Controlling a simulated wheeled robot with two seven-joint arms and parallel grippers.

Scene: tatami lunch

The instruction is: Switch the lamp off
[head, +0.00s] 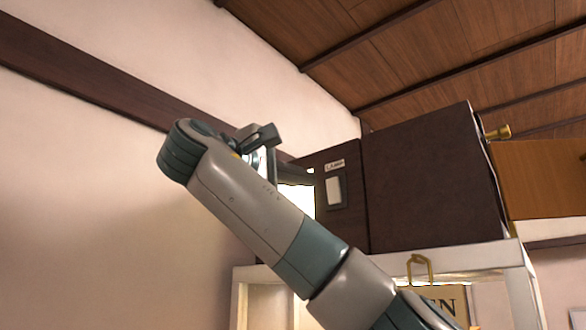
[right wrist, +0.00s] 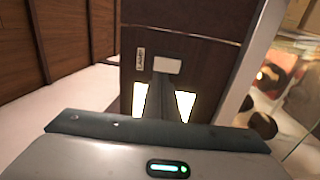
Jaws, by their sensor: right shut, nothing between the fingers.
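The lamp switch (head: 334,191) is a pale rocker on a dark plate, on the narrow side of a dark brown cabinet. A small label (head: 335,165) sits above it in the head view. In the right wrist view the switch (right wrist: 167,66) is straight ahead, with the label reading LAMP (right wrist: 140,59) beside it. My right gripper (head: 308,176) is shut and empty, its tips just left of the switch plate in the head view. In the wrist view its fingers (right wrist: 168,82) point at the switch; I cannot tell whether they touch. No lamp shows clearly. My left gripper is out of view.
The dark cabinet (head: 425,190) stands on a white shelf frame (head: 450,258). A brass hook and a sign (head: 440,302) hang below it. An orange-brown box (head: 545,180) is at the right.

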